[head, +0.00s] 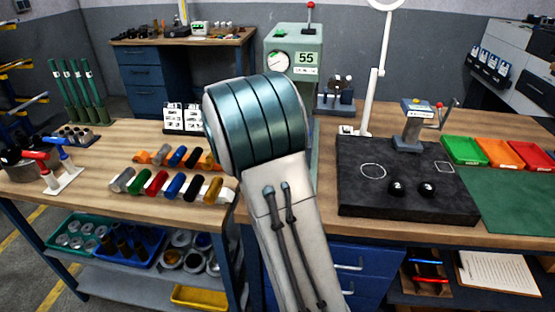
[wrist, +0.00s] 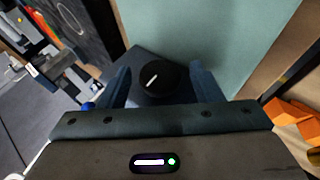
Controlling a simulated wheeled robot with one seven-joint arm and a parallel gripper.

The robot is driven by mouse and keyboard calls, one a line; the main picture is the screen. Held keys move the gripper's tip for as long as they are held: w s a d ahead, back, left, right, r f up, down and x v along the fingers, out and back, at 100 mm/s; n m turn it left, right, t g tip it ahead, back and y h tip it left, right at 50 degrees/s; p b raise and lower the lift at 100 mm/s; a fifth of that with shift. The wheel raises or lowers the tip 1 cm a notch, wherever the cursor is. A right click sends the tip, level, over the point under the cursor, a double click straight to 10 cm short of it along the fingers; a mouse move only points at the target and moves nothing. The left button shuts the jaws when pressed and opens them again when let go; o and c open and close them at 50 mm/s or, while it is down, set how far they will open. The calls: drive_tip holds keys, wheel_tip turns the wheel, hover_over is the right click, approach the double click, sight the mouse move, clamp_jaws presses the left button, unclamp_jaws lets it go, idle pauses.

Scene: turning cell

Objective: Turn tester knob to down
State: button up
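The tester (head: 293,50) is a pale green machine with a dial, a "55" label and a red-tipped lever, standing behind my arm in the head view. Its pale green side also shows in the wrist view (wrist: 215,35). The knob (wrist: 160,78) is round and black, on a dark blue-grey face. Its white mark slants from lower left to upper right in the wrist view. My gripper (wrist: 159,80) is open, with one finger on each side of the knob and a visible gap at each side. In the head view my arm hides the gripper and the knob.
A black plate (head: 400,205) with two black balls lies right of my arm. Beyond it are green, orange and red trays (head: 497,153). Coloured cylinders (head: 170,187) lie on the bench to the left. A white lamp stand (head: 373,95) rises behind the plate.

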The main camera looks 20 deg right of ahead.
drive_tip(key=v, duration=1.4)
drive_tip(key=shift+b, duration=0.3)
drive_tip(key=shift+f, duration=0.15)
drive_tip(key=s+a+f+n+t+y, duration=0.1)
drive_tip(key=s+f+y, duration=0.1)
drive_tip(key=s, duration=0.6)
drive_tip(key=s+a+f+n+t+y, duration=0.1)
drive_tip(key=s+a+f+n+y, duration=0.1)
drive_tip(key=s, duration=0.7)
drive_tip(key=s+a+f+n+y, duration=0.1)
drive_tip(key=s+f+y, duration=0.3)
drive_tip(key=s, duration=0.5)
drive_tip(key=shift+a+n+t+y+p, duration=0.3)
drive_tip(key=shift+a+n+t+y, duration=0.1)
